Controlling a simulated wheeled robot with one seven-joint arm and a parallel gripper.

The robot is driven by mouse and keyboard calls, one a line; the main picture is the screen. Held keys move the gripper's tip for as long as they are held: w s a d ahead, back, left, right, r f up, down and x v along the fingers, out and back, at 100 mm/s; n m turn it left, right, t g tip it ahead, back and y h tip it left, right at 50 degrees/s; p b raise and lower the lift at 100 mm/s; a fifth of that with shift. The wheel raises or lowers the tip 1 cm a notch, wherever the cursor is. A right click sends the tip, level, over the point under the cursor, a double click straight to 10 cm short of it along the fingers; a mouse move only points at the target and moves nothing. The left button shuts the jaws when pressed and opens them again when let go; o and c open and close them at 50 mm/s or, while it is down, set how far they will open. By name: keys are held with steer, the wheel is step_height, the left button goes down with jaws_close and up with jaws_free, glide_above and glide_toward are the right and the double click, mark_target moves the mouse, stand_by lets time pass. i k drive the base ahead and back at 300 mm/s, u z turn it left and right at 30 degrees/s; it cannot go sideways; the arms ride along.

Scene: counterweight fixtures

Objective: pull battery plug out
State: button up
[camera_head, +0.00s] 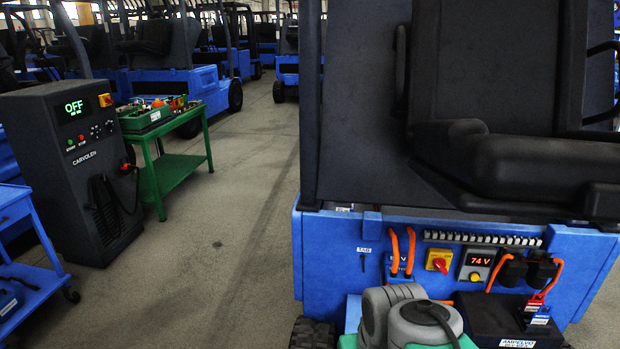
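The blue forklift's side panel (342,262) fills the lower right. At its right end sit two dark plug-like connectors, a left one (513,270) and a right one (541,268), with orange cables beside them. I cannot tell which is the battery plug or how they are joined. A display (476,264) left of them reads 74 V. Two more orange cables (402,250) run down the panel's left part. My gripper is not visible.
A red-yellow switch (439,260) is on the panel. A charger cabinet (75,175) reading OFF, green table (180,170) and blue cart (25,255) stand left. Floor between is clear.

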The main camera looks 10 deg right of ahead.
mark_target(401, 276)
steer(key=z, duration=0.1)
steer(key=k, duration=0.65)
steer(key=u, duration=0.85)
steer(key=i, duration=1.15)
steer(key=z, duration=0.75)
